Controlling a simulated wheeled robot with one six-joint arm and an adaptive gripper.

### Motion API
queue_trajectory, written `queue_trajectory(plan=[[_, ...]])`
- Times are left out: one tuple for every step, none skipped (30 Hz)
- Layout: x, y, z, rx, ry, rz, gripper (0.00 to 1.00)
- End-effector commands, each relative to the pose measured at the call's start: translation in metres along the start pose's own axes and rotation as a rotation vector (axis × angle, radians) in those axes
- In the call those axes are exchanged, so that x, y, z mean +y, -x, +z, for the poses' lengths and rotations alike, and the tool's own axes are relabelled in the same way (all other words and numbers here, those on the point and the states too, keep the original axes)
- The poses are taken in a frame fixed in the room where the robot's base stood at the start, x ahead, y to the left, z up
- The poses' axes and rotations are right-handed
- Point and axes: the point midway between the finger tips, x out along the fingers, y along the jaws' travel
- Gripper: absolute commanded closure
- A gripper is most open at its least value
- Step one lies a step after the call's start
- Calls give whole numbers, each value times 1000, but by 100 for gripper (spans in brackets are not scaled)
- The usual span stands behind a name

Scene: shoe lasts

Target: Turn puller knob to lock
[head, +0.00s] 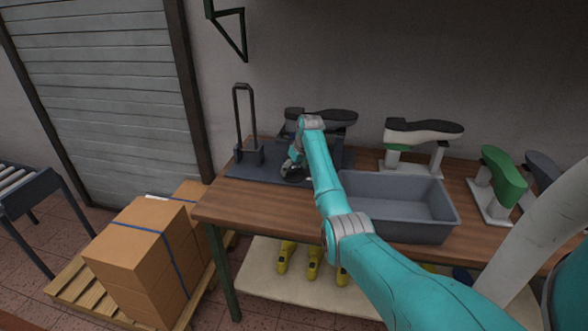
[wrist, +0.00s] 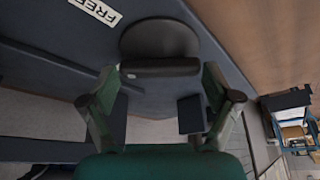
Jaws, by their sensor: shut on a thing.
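The puller knob (wrist: 160,66) is dark, with a bar across it in front of a round disc. It shows in the upper middle of the wrist view. My gripper (wrist: 157,108) is shut on it, with a finger at each side. A white label reading FREE (wrist: 97,10) lies up and left of the knob on a dark plate (wrist: 50,55). In the head view my gripper (head: 293,171) is low over the dark plate on the table, and the knob is mostly hidden by it. No lock label is visible.
A black upright frame (head: 237,119) stands left of my gripper, and a dark shoe last (head: 335,114) behind it. A grey bin (head: 438,228) sits to the right on the wooden table (head: 224,201). A pale last (head: 425,137) and a green last (head: 504,176) stand farther right.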

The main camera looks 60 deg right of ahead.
Motion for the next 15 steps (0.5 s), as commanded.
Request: queue_trajectory(plan=[[1,0,1,-2,39,-18,46],[2,0,1,-2,65,-29,46],[2,0,0,-2,101,-44,46],[2,0,0,-1,128,-55,46],[2,0,0,-2,154,-65,46],[2,-1,0,-2,189,-81,46],[3,0,0,-1,215,-91,46],[3,0,0,-2,241,-102,46],[3,0,0,-1,276,-117,46],[4,0,0,-1,302,-128,46],[4,0,0,-2,328,-138,46],[4,0,0,-1,362,-152,46],[4,0,-1,-1,387,-163,46],[4,0,0,-2,411,-173,46],[5,0,-1,-2,443,-186,46]])
